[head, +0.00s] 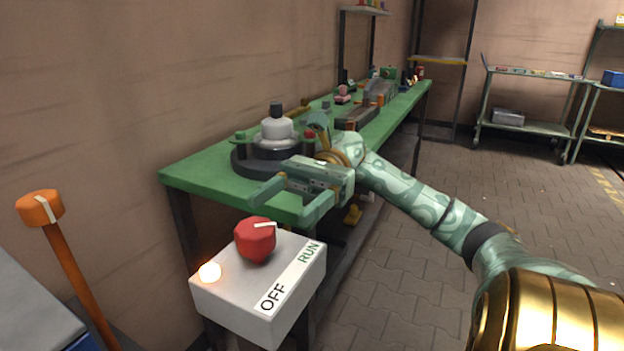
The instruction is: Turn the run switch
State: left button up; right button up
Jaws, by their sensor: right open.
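The run switch is a red faceted knob (255,240) with a white pointer line on its top. It sits on a light grey box (240,309) in the lower middle of the head view. A label strip (289,277) on the box reads OFF at the near end and RUN at the far end. The white line points to the right, roughly toward the RUN side. A small lamp (210,272) glows on the box left of the knob. My right gripper (280,205) is open and empty, above and beyond the knob, apart from it. My left gripper is not in view.
A green bench (205,170) runs along the wall behind the box, with a grey domed part (277,130) on a dark round base near its front end. An orange-topped post (40,208) stands at the left. Paved floor (420,280) is open at the right, with shelving carts (525,127) beyond.

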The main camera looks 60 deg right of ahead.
jog(key=d, duration=0.7)
jog(key=shift+d, duration=0.35)
